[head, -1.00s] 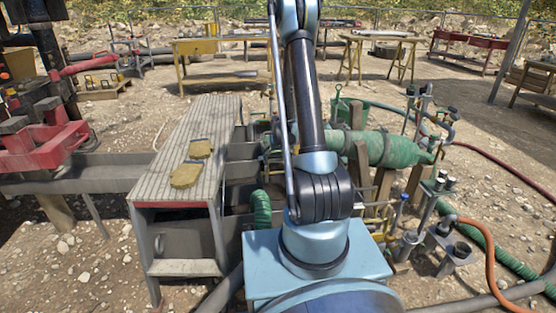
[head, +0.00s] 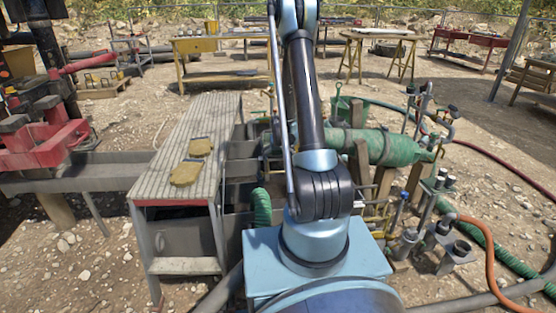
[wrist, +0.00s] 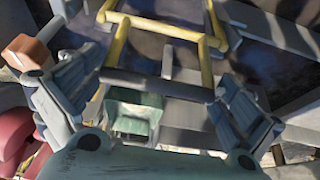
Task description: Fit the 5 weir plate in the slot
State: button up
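The mud tank (head: 242,150) has open grey compartments between the slatted walkway and my arm in the head view. My arm hides part of it. My gripper is hidden in the head view. In the wrist view my gripper (wrist: 158,73) has its two fingers wide apart. A yellow frame (wrist: 122,42) and a dark grey bar (wrist: 165,85) show between and beyond the fingers; I cannot tell whether either is touched. A green box-like part (wrist: 133,115) shows below the bar. I cannot pick out the 5 weir plate or its slot for sure in either view.
A slatted walkway (head: 193,135) with two tan gloves (head: 186,174) runs along the left. A green cylinder (head: 380,147) on wooden posts, pipes and hoses crowd the right. Yellow worktables (head: 215,62) stand behind, with open stony ground before them.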

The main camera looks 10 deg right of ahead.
jog(key=v, duration=1.1)
jog(key=shift+s+r, duration=0.15)
jog(key=shift+r, duration=0.25)
dwell(0.4)
jog(key=s+r+g, duration=0.1)
jog(key=s+r, duration=0.5)
jog(key=s, duration=0.3)
jog(key=s+r, duration=0.6)
jog(key=s, duration=0.3)
jog(key=s+g, duration=0.1)
jog(key=s, duration=2)
jog(key=shift+s+f, duration=0.25)
jog(key=shift+f, duration=0.1)
jog(key=shift+d, duration=0.1)
